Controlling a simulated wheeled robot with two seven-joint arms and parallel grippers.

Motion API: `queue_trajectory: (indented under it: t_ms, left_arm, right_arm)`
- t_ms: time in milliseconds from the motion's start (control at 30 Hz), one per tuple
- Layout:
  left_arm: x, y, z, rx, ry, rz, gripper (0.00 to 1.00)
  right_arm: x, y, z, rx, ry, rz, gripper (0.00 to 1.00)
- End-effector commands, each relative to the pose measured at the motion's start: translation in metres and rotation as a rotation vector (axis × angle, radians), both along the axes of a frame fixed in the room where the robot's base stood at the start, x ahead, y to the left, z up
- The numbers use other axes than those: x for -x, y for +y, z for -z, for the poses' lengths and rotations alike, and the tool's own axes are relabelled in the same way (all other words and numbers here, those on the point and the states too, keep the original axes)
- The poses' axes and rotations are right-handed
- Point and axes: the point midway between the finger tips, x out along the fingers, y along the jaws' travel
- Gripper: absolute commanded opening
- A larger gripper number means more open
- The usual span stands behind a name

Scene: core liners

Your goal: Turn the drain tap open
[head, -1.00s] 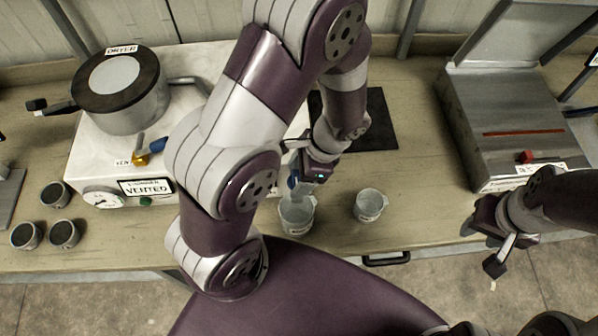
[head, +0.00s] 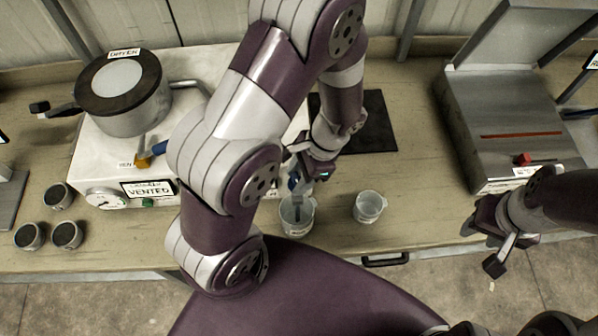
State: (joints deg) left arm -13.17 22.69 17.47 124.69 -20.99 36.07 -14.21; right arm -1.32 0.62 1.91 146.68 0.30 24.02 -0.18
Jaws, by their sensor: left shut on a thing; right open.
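The white dryer cabinet (head: 88,165) stands at the left of the bench, partly hidden behind my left arm. A small blue part (head: 293,184), which looks like the drain tap's handle, shows just above a clear beaker (head: 297,215). My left gripper (head: 296,178) is at this blue part and shut on it; the fingers and the tap body are mostly hidden by my wrist. I cannot make out the handle's angle. My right gripper (head: 492,246) is open and empty in front of the bench at the right.
A second clear beaker (head: 369,206) stands to the right. A round lidded pot (head: 120,95) and a brass valve with a blue handle (head: 150,156) are on the cabinet. Small dark-filled cups (head: 67,235) stand at left. A grey metal box (head: 505,120) is at right.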

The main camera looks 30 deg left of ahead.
Motion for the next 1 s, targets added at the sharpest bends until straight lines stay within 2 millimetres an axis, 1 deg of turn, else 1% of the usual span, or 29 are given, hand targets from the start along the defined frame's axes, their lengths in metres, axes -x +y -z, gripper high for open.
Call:
queue_trajectory:
  t_ms: [33,300,600,1000]
  left_arm:
    - [-0.001,0.000,-0.004,0.000,0.000,-0.040,0.12]
    - [-0.002,0.002,-0.004,0.000,0.000,-0.296,0.12]
    - [-0.003,0.004,-0.004,0.000,-0.001,-0.582,0.12]
    - [-0.003,0.006,-0.003,0.000,-0.002,-0.960,0.12]
  right_arm:
    - [0.000,0.000,-0.006,0.000,0.000,0.000,0.43]
    - [0.000,0.000,-0.021,0.000,0.000,0.000,0.43]
    - [0.000,0.000,-0.034,0.000,0.000,0.000,0.43]
    - [0.000,0.000,-0.047,0.000,0.000,0.000,0.43]
